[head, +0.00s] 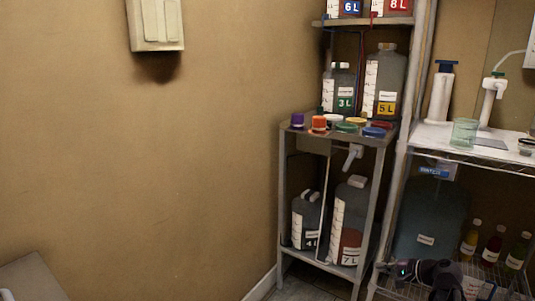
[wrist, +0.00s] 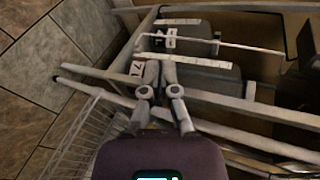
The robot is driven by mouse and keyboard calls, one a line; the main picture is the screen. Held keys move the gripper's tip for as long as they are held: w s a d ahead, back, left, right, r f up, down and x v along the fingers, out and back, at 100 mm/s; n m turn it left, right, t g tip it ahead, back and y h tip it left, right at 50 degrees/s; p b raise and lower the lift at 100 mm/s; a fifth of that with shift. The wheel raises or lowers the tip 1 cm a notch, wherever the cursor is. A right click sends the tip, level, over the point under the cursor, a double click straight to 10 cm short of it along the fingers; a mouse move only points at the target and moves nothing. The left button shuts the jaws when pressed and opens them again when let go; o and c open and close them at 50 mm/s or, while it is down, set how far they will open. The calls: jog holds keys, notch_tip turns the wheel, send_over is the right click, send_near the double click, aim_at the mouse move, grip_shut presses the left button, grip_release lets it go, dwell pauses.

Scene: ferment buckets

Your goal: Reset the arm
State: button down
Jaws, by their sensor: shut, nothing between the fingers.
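My gripper (wrist: 160,72) is shut and empty, its two grey fingers together in the wrist view. In the head view my gripper (head: 386,267) shows low at the right, in front of the shelf posts, with my dark arm reaching in from the bottom edge. In the wrist view the rack's lower level lies beyond the fingertips, with the bucket labelled 7 (wrist: 195,72) and another bucket (wrist: 185,47) behind it. I cannot tell the exact gap between fingers and rack.
The grey rack holds the 7 L bucket (head: 350,215), a 4 bucket (head: 305,220) and several coloured caps on top. To the right, a wire shelf (head: 515,163) carries a green cup (head: 465,132), a pump dispenser (head: 492,100) and small bottles below. The left wall area is mostly clear.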

jog(key=s+a+f+n+g+h+p, duration=0.25)
jog(key=s+a+n+g+h, duration=0.2)
jog(key=a, duration=0.55)
jog(key=s+a+f+n+g+h+p, duration=0.2)
jog(key=s+a+n+g+h+p, duration=0.25)
jog(key=a, duration=0.45)
notch_tip(320, 180, up, 38)
jog(key=s+n+p, duration=0.1)
jog(key=p, duration=3.5)
jog(key=shift+s+r+n+p, duration=0.15)
jog(key=shift+s+n+p, duration=0.25)
